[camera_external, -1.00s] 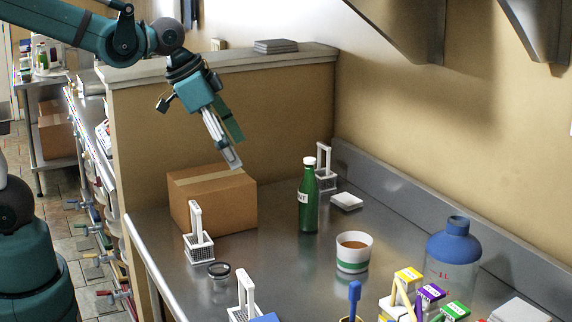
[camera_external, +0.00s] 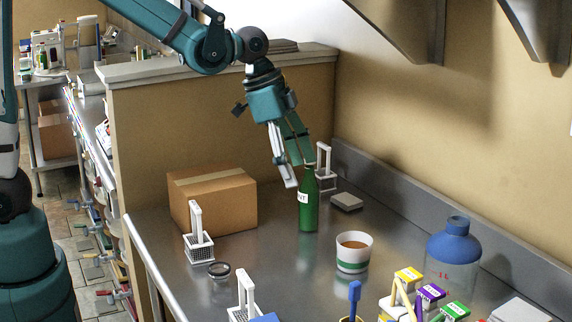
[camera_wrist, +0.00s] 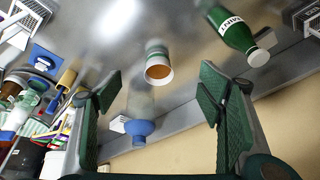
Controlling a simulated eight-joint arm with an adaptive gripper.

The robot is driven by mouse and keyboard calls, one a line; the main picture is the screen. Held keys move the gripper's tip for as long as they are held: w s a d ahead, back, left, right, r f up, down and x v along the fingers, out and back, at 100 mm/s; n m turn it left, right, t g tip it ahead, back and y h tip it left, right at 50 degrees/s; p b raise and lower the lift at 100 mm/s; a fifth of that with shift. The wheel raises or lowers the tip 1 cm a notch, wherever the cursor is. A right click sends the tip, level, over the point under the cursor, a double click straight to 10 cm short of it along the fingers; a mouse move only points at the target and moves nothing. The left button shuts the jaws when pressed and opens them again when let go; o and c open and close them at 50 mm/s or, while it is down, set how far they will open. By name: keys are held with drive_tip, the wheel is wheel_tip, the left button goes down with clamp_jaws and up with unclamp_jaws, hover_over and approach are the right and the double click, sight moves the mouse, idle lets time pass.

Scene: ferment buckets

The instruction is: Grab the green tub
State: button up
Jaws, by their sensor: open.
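A white tub with a green band (camera_external: 352,264) and brown contents stands upright on the steel counter; it is the only tub with green on it that I see. In the wrist view the tub (camera_wrist: 156,60) shows between my fingers, some way beyond them. My gripper (camera_external: 294,174) is open and empty. In the outside view it hangs above the counter, up and left of the tub, overlapping the top of the green bottle (camera_external: 308,214). The bottle also shows in the wrist view (camera_wrist: 230,28).
A cardboard box (camera_external: 213,203) stands at the back left. White racks (camera_external: 198,243), a small jar (camera_external: 219,272) and a blue-capped jug (camera_external: 453,245) stand around the tub. Coloured cartons (camera_external: 430,294) crowd the front.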

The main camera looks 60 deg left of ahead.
sight(354, 247)
drive_tip(key=w+d+f+m+g+p, duration=0.1)
drive_tip(key=w+d+f+m, duration=0.1)
drive_tip(key=w+f, duration=0.3)
drive_tip(key=w+d+f+m+g+h+p, duration=0.1)
drive_tip(key=w+d+f+m, duration=0.1)
drive_tip(key=w+d+f, duration=0.3)
wheel_tip(354, 247, down, 3)
drive_tip(key=shift+w+r+m+p, duration=0.15)
drive_tip(key=shift+m+p, duration=0.15)
drive_tip(key=shift+m, duration=0.1)
drive_tip(key=shift+x, duration=1.25)
drive_tip(key=shift+x, duration=2.65)
drive_tip(key=c, duration=1.2)
